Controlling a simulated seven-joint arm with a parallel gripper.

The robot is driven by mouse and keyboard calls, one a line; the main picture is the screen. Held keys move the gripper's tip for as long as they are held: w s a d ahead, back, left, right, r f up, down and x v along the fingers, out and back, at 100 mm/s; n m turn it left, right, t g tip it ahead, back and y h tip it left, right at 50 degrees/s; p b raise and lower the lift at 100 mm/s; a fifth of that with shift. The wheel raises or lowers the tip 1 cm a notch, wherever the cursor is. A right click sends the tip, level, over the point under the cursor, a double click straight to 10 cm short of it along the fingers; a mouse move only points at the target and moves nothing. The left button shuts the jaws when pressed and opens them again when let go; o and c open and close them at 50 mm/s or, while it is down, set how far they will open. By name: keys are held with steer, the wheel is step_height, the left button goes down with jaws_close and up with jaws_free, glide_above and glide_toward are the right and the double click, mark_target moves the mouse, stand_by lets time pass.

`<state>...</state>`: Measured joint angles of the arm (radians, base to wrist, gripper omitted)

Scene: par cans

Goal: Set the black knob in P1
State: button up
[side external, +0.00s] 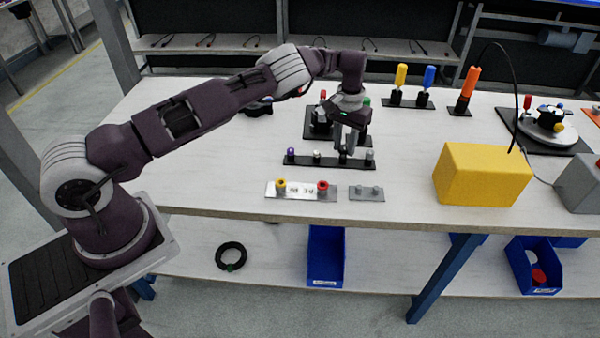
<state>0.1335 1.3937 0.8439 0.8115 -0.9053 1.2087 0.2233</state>
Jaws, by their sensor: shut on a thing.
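My gripper (345,147) points down over the black strip (329,161) in the middle of the table. Its fingers are shut on the black knob (343,152), which is small and partly hidden by them. The knob is at the strip, in line with its other knobs; I cannot tell whether it is still seated or slightly lifted. A purple knob (291,152), a white knob (317,155) and a grey knob (369,155) stand on the same strip. No P1 label is readable at this size.
In front lie a silver plate (309,194) with a yellow knob (281,185) and a red knob (322,186), and a grey plate (367,194). A dark fixture (312,133) is behind my gripper. A yellow box (482,175) stands right; the table's front left is clear.

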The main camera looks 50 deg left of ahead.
mark_target(343, 148)
steer(key=shift+r, duration=2.3)
steer(key=shift+s+r, duration=0.1)
steer(key=shift+s+d+r, duration=0.1)
steer(key=shift+s+r, duration=0.15)
steer(key=shift+s, duration=0.05)
steer(key=s+d, duration=0.4)
steer(key=s, duration=0.7)
steer(key=shift+s+d+f, duration=0.1)
steer(key=shift+s+f, duration=0.05)
steer(key=shift+f, duration=1.2)
steer(key=shift+s+d+f, duration=0.1)
steer(key=shift+s+f, duration=0.05)
steer(key=shift+f, duration=1.2)
steer(key=shift+f, duration=0.1)
